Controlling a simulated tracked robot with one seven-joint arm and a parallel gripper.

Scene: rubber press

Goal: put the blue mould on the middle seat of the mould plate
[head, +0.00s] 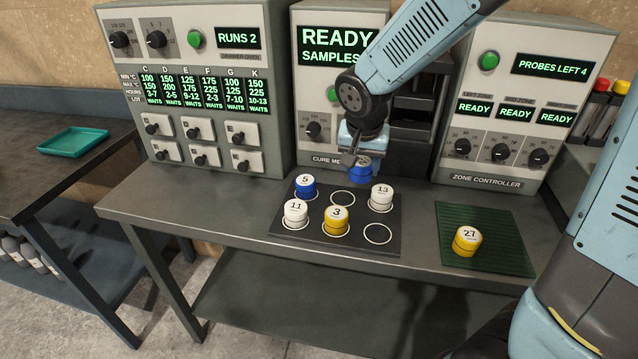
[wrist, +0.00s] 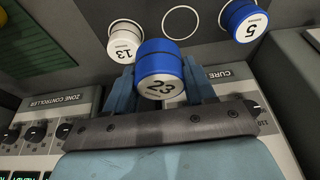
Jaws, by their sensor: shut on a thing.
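My gripper (head: 362,155) is shut on a blue mould with a white face (head: 360,173), numbered 23 (wrist: 160,70) in the wrist view. It holds it in the air by the back edge of the dark mould plate (head: 287,232). The plate has two rows of ringed seats. The back middle seat (head: 343,198) is empty and also shows in the wrist view (wrist: 181,22). The front middle seat holds yellow mould 3 (head: 336,220). Another blue mould, 5 (head: 304,187), sits back left.
White mould 13 (head: 382,196) sits back right and white mould 11 (head: 296,213) front left. The front right seat (head: 378,233) is empty. Yellow mould 27 (head: 467,240) stands on a green mat (head: 505,255) at the right. Control cabinets line the back of the bench.

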